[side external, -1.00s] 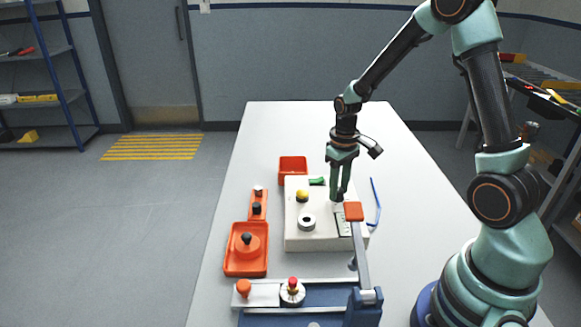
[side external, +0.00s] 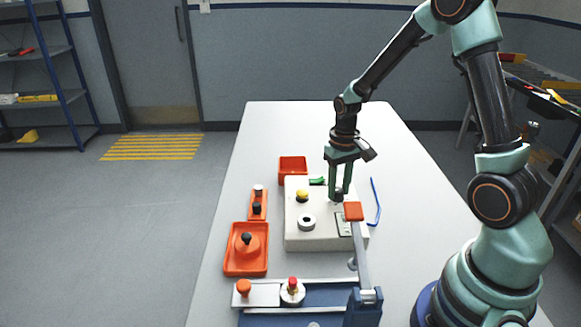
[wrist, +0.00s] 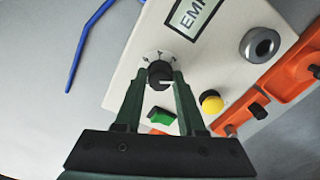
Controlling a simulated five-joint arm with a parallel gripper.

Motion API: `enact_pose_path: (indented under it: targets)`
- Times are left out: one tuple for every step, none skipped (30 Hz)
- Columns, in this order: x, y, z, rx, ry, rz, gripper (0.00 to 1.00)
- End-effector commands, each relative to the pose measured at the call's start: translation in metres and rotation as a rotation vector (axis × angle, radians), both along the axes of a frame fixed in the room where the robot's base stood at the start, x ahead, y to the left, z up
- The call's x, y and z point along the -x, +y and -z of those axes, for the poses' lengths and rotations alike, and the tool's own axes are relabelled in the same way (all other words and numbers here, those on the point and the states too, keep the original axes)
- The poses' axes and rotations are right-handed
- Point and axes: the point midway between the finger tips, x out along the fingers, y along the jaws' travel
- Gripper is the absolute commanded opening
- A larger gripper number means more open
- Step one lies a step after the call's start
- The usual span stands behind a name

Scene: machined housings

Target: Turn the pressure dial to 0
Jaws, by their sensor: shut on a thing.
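The pressure dial (wrist: 159,72) is a black round knob with a white pointer line, on the top face of a pale housing (side external: 300,240). Small dark marks on a white scale show around its far side in the wrist view; the digits are too small to read. The pointer line lies toward the right of the knob, near the right fingertip. My gripper (wrist: 158,80) points down and its two green fingers are shut on the dial, one on each side. In the side external view my gripper (side external: 340,198) stands at the right part of the housing, hiding most of the dial.

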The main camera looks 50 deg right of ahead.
Motion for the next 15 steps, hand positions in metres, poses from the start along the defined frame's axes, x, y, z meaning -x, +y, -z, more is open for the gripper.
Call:
enact_pose_path:
  targets:
    - [-0.0001,0.0001,-0.0008,0.0,0.0,0.001,0.0]
    - [-0.0001,0.0001,-0.0008,0.0,0.0,0.001,0.5]
    - [-0.0002,0.0,-0.0007,0.0,0.0,0.001,0.66]
    - [-0.0002,0.0,-0.0007,0.0,0.0,0.001,0.69]
    - [-0.0002,0.0,-0.0006,0.0,0.0,0.001,0.69]
    - [-0.0002,0.0,-0.0006,0.0,0.0,0.001,0.69]
    - [-0.0002,-0.0001,-0.0005,0.0,0.0,0.001,0.69]
    - [-0.0002,-0.0001,-0.0005,0.0,0.0,0.0,0.69]
    - [-0.0001,0.0,-0.0004,0.0,0.0,0.0,0.69]
    - [-0.0001,0.0,-0.0004,0.0,0.0,0.0,0.69]
    - [-0.0001,0.0,-0.0003,0.0,0.0,0.0,0.69]
    - [-0.0002,-0.0001,-0.0005,0.0,0.0,0.0,0.69]
    - [-0.0002,-0.0001,-0.0009,0.0,-0.001,0.0,0.69]
    - [-0.0003,-0.0001,-0.0018,0.0,-0.001,0.0,0.69]
    - [-0.0004,-0.0001,-0.0038,0.0,-0.001,0.0,0.69]
